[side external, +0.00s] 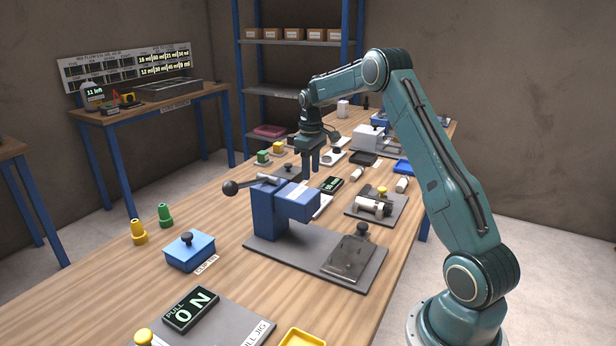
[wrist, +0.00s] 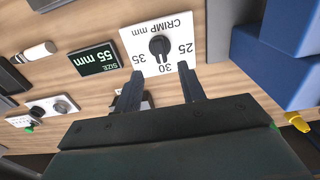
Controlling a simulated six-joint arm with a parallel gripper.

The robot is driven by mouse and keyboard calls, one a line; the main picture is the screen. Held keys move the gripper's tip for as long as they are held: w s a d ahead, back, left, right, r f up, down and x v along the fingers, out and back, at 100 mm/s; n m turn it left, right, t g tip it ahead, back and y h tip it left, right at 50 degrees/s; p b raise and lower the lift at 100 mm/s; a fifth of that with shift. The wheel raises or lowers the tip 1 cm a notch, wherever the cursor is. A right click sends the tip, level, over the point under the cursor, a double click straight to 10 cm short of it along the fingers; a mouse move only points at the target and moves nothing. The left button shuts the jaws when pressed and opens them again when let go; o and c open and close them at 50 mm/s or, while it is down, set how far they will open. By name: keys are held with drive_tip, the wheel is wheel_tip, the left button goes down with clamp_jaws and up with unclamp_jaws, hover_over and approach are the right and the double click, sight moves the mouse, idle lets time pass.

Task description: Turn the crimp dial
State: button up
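The crimp dial (wrist: 159,47) is a black round knob on a white plate (wrist: 188,25) lettered "CRIMP mm", with 25, 30 and 35 around it. A light mark on the knob appears to face the 30. In the side view the plate (side external: 322,205) shows only in part behind the blue press, and the knob is hidden there. My gripper (wrist: 160,72) is open and empty, its two fingers apart. In the wrist view the fingertips lie on the numbered side of the knob, not around it. In the side view my gripper (side external: 311,164) points down above the table.
A "SIZE 55 mm" display (wrist: 95,60) is beside the plate. A blue press (side external: 268,212) with a ball-ended lever (side external: 252,182) stands close by, on the dial's near side in the side view. Fixtures (side external: 377,206) and small parts crowd the table; bare wood shows at the front left.

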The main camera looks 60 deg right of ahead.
drive_tip(key=shift+f, duration=4)
drive_tip(key=shift+c, duration=0.4)
clamp_jaws()
drive_tip(key=shift+m, duration=0.3)
drive_tip(key=m, duration=1.1)
drive_tip(key=shift+m, duration=0.3)
